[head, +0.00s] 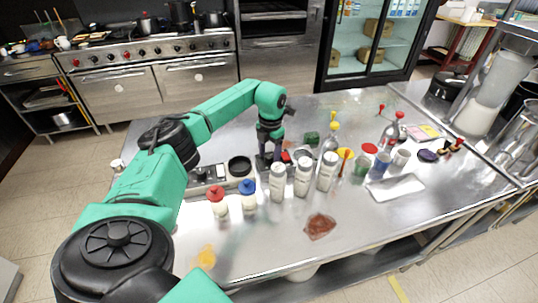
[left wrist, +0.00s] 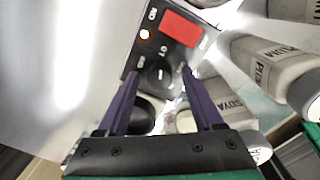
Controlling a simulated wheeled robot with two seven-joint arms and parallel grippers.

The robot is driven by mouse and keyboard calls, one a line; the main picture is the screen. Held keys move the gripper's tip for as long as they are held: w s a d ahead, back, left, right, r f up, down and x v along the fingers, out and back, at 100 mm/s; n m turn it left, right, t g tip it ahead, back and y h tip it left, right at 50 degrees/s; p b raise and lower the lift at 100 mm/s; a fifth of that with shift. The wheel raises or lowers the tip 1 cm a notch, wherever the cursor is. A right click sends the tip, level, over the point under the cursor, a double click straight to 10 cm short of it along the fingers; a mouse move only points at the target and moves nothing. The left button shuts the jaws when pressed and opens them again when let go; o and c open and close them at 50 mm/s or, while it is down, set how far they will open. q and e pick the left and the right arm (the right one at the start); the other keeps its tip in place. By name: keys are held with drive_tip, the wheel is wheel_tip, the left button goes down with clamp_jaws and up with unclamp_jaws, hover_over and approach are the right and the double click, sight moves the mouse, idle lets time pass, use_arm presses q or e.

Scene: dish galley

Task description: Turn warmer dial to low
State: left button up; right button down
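In the head view my left gripper (head: 268,157) points down at the panel beside the red switch (head: 286,157), and the dial is hidden. My right gripper is not in view.
White labelled bottles (head: 302,176) stand close to the right of and in front of the panel. Red-capped (head: 218,203) and blue-capped (head: 248,196) bottles stand nearer. A steel tray (head: 396,187) and cups lie right. The counter's front left is mostly clear, with a yellow spill (head: 206,257).

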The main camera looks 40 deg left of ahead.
sight(270, 157)
use_arm(q)
drive_tip(key=shift+r, duration=0.45)
wheel_tip(270, 157, up, 14)
drive_tip(key=b, duration=0.2)
drive_tip(key=shift+d+f, duration=0.2)
drive_tip(key=shift+d, duration=0.1)
drive_tip(key=shift+s, duration=0.1)
